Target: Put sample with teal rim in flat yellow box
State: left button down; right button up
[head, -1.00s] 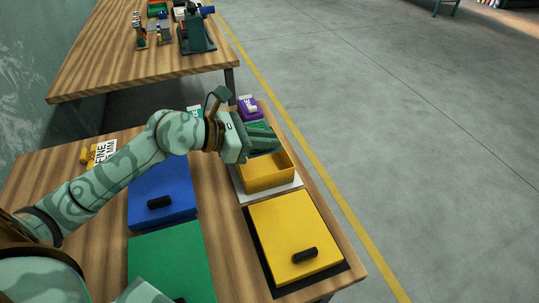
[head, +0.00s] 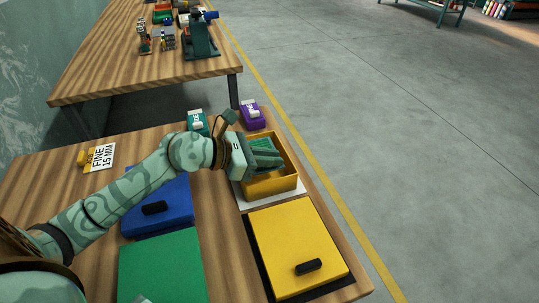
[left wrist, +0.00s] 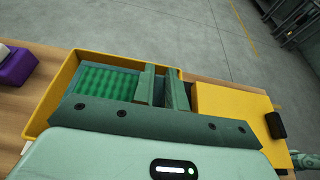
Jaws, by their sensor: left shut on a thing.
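The sample, a green mesh piece with a teal rim, is in the jaws of my left gripper (head: 268,160). The sample (head: 262,144) is partly hidden by the fingers in the head view. In the left wrist view the mesh sample (left wrist: 105,82) lies left of the shut fingers (left wrist: 164,90). The open yellow box (head: 272,187) is below and around the held sample, which sits inside the box outline. The box wall also shows in the left wrist view (left wrist: 62,82). I cannot tell whether the sample touches the box floor.
A flat yellow lid-like panel with a black handle (head: 295,240) lies in front of the box. Blue (head: 172,190) and green (head: 160,265) panels lie left. Purple (head: 252,117) and teal (head: 197,120) labelled items stand behind. A FINE 15 MM sign (head: 100,157) is far left.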

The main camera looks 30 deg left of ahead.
pick_arm(q)
jog(key=shift+f, duration=0.25)
jog(key=c, duration=1.4)
grip_release()
jog(key=shift+r, duration=0.25)
jog(key=shift+r+p, duration=0.3)
jog(key=shift+r, duration=0.35)
jog(key=p+v, duration=0.2)
jog(key=v, duration=1)
jog(key=shift+f, duration=0.2)
